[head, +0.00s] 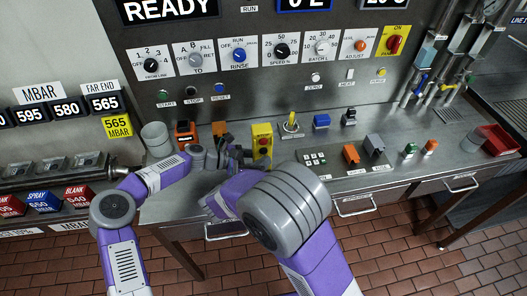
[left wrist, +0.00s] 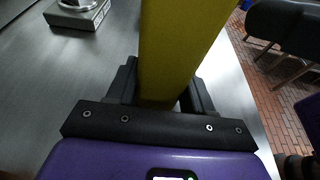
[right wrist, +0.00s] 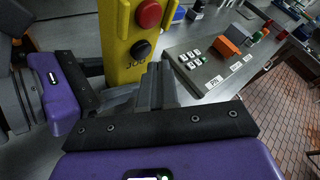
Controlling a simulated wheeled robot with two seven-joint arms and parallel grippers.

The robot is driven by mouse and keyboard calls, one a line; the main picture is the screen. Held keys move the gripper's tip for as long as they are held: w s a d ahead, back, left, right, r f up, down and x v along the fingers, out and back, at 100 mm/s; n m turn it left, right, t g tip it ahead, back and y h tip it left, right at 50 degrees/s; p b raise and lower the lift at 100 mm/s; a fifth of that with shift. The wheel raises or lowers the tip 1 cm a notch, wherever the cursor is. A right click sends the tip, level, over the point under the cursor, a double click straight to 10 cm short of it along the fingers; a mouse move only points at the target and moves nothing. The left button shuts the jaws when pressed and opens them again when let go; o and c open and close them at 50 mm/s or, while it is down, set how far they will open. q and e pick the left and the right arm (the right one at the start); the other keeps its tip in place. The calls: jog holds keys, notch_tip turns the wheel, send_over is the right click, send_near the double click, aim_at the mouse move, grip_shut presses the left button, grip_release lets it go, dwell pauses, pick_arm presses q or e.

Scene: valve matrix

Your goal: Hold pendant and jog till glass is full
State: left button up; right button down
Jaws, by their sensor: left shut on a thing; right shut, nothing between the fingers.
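The yellow pendant (head: 262,140) stands upright above the bench, with a red button on top and a black button below. My left gripper (left wrist: 160,98) is shut around the pendant's yellow body (left wrist: 180,45). The pendant also shows in the right wrist view (right wrist: 122,45), with my left gripper at its left side. My right gripper (right wrist: 158,72) is shut and empty, its tips close to the pendant's face, below and right of the black button (right wrist: 140,49). I cannot tell whether they touch it. I cannot make out the glass or its level for sure.
The steel bench (head: 400,172) holds a white keypad block (head: 315,158), an orange block (head: 351,154), a grey block (head: 374,144) and a red bin (head: 497,140). A yellow-handled lever (head: 291,122) stands behind the pendant. A dial panel (head: 240,55) rises at the back.

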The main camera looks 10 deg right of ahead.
jog(key=shift+s, duration=0.1)
jog(key=shift+s, duration=2.4)
dwell(1.3)
jog(key=s, duration=0.3)
jog(key=shift+s, duration=0.4)
jog(key=shift+w, duration=0.15)
jog(key=w, duration=0.8)
jog(key=shift+w, duration=0.3)
dwell(1.7)
jog(key=shift+w, duration=0.4)
